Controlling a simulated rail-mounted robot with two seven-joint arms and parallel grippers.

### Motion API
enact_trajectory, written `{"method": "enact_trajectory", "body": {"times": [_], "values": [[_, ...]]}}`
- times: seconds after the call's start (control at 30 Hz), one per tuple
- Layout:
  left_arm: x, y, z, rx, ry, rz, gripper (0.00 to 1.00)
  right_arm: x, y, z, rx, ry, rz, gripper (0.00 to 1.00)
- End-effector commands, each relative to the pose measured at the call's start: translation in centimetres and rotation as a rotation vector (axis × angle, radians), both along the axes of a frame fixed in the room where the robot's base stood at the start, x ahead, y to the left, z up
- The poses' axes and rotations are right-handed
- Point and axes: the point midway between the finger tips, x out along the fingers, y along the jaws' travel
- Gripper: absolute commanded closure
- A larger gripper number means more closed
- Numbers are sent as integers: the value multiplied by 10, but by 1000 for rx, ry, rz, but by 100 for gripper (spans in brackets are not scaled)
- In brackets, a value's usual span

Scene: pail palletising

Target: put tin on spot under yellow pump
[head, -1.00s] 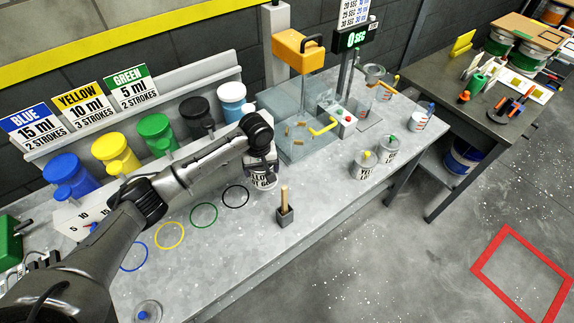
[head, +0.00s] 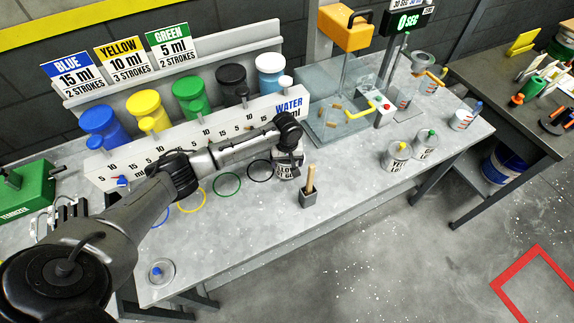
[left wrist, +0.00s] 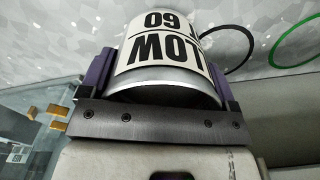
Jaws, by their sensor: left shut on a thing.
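My left gripper (head: 288,153) is shut on a white-labelled metal tin (head: 287,172), just right of the black ring. In the left wrist view the tin (left wrist: 165,68) sits between the purple finger pads of my left gripper (left wrist: 160,80), its label upside down. Whether it touches the bench is unclear. The yellow pump (head: 148,112) stands in the back row between the blue and green pumps. The yellow ring (head: 192,203) is marked on the bench in front, partly hidden by my left arm. My right gripper is not in view.
Green (head: 227,184) and black (head: 260,170) rings lie between the tin and the yellow ring. Two lidded tins (head: 397,155) (head: 426,145) stand farther right.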

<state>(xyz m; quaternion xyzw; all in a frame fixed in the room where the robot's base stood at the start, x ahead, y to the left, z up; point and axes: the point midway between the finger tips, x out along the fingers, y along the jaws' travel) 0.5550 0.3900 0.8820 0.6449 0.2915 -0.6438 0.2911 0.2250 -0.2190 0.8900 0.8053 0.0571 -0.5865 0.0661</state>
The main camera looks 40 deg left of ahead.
Motion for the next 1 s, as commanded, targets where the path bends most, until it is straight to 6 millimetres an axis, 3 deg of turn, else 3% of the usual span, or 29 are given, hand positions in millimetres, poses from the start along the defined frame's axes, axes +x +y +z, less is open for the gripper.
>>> {"method": "enact_trajectory", "body": {"times": [0.2,0.63,0.67,0.83,1.0], "values": [[0,0,-24,0,0,-1,56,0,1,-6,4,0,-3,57],[0,0,-27,-1,-1,0,56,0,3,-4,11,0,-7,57],[0,0,-28,0,0,0,16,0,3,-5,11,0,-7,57],[0,0,-28,0,0,0,0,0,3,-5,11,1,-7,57],[0,0,-28,0,0,0,0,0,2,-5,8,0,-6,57]]}}
